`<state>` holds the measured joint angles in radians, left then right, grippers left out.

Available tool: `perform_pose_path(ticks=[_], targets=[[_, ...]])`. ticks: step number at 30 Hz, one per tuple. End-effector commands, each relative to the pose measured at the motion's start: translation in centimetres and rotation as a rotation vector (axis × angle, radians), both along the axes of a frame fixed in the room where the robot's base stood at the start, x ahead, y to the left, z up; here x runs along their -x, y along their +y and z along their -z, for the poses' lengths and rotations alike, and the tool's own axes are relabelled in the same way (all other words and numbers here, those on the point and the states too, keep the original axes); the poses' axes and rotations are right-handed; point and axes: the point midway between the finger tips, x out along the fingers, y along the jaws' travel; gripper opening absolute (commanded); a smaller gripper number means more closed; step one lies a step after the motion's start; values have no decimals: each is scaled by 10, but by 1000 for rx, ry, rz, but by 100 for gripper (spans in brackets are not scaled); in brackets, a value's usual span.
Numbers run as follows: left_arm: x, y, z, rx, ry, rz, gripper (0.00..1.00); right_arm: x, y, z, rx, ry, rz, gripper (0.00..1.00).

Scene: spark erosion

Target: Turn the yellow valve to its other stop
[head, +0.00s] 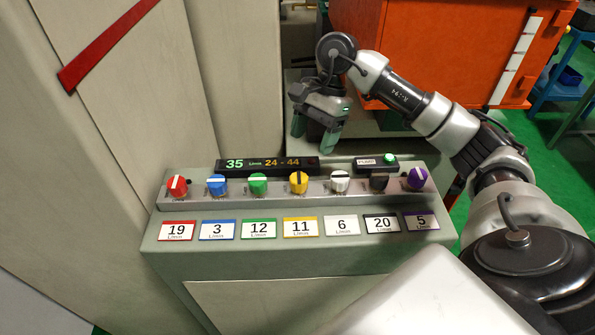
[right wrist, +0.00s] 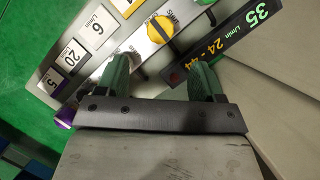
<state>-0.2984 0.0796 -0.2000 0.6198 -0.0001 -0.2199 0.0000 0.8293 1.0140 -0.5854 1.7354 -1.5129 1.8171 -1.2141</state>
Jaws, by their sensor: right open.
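The yellow valve (head: 298,182) is a round knob with a dark pointer stripe standing about upright in the head view. It sits mid-row on the grey console, above a yellow-edged label (head: 300,227) reading 11. My right gripper (head: 314,138) is open and empty, behind and above the display, pointing down, apart from the valve. My left gripper is not in view.
Red (head: 177,186), blue (head: 217,185) and green (head: 258,184) knobs stand left of it; white (head: 340,181), black (head: 379,181) and purple (head: 417,178) stand right. The display (head: 267,165) behind reads 35, 24 - 44. A green-lit box (head: 377,162) stands behind right. An orange cabinet (head: 460,45) is farther back.

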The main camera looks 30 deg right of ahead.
Motion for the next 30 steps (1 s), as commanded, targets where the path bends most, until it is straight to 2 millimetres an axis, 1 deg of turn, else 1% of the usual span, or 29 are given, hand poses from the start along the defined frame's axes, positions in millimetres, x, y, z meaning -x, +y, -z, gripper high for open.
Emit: perform_pose_path(ticks=[9,12,15,21,27,28,30], targets=[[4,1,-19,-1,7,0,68,7,24,53,-6,5,-2,68],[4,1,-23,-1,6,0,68,8,30,68,-6,5,-2,68],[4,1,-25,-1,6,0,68,8,34,79,-6,2,0,68],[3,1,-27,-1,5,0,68,9,38,89,-5,0,-1,68],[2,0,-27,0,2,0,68,9,38,89,-5,-1,0,68],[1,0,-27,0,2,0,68,9,38,89,-5,0,-1,66],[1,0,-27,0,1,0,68,9,38,89,-5,0,-1,55]])
